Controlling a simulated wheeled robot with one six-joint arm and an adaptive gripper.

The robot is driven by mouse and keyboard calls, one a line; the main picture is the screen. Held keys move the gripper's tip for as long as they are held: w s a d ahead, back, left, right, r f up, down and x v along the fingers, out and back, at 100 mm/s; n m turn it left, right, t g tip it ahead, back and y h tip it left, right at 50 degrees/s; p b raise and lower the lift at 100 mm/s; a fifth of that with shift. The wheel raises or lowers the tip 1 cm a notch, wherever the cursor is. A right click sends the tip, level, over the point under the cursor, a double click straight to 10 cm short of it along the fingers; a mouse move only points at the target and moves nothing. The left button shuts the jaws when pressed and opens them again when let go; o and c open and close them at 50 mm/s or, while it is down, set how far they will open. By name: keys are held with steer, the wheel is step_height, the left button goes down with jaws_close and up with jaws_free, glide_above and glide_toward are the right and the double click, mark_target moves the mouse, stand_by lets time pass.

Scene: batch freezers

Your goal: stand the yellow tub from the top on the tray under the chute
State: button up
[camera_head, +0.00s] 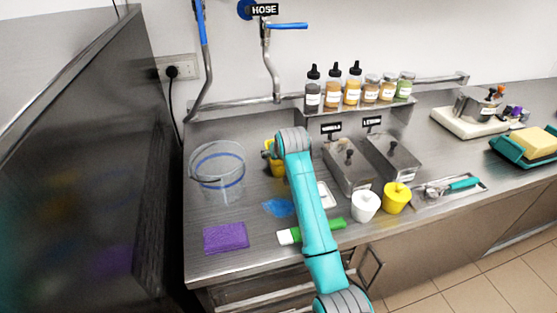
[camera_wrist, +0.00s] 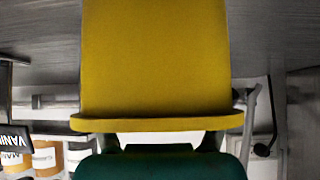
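In the head view a yellow tub (camera_head: 277,169) shows on the counter at the back, partly hidden behind my arm's end. In the wrist view a yellow tub (camera_wrist: 155,60) fills the middle, very close, its broad rim towards my gripper (camera_wrist: 160,140). The fingers show on both sides just below that rim; their tips are hidden behind it, so I cannot tell if they are pressed on the tub. A dark green shape fills the bottom of this view. A small white tray (camera_head: 326,196) lies before the metal vanilla machine (camera_head: 347,165), partly covered by my arm.
A clear bucket (camera_head: 217,171) stands left, with a purple cloth (camera_head: 226,237) in front. A blue patch (camera_head: 278,207) and a green-and-white item (camera_head: 289,237) lie near my arm. A white tub (camera_head: 365,206) and another yellow tub (camera_head: 396,198) stand at the front right. Bottles line the shelf.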

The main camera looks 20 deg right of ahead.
steer(key=shift+s+f, duration=0.1)
steer(key=shift+f, duration=0.2)
steer(key=c, duration=0.3)
